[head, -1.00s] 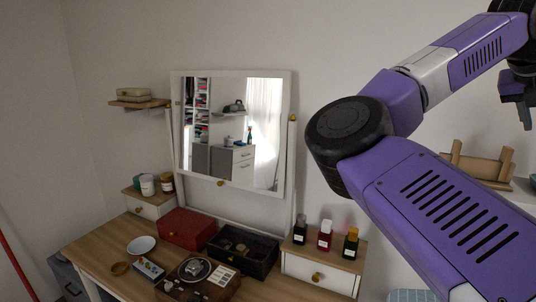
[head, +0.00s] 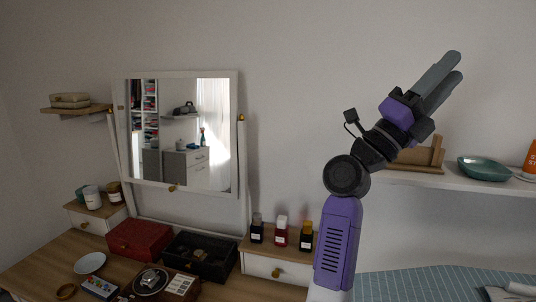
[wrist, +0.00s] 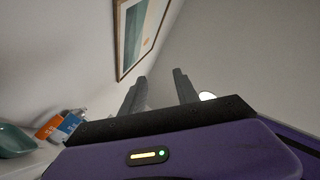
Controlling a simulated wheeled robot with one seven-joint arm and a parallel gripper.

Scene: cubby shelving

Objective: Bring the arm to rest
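My gripper (head: 444,82) is raised in front of the wall in the head view, right of the mirror, pointing up and to the right. Its two grey fingers also show in the wrist view (wrist: 160,88), standing apart with an empty gap between them. My purple arm rises from the lower middle of the head view and bends at a black joint. Nothing is held.
A dressing table (head: 38,272) with a mirror (head: 180,130), boxes and several bottles stands at left. At right, a wall shelf (head: 440,181) holds a wooden rack (head: 424,156) and a green bowl (head: 485,168). In the wrist view, a framed picture (wrist: 140,30) hangs on the wall.

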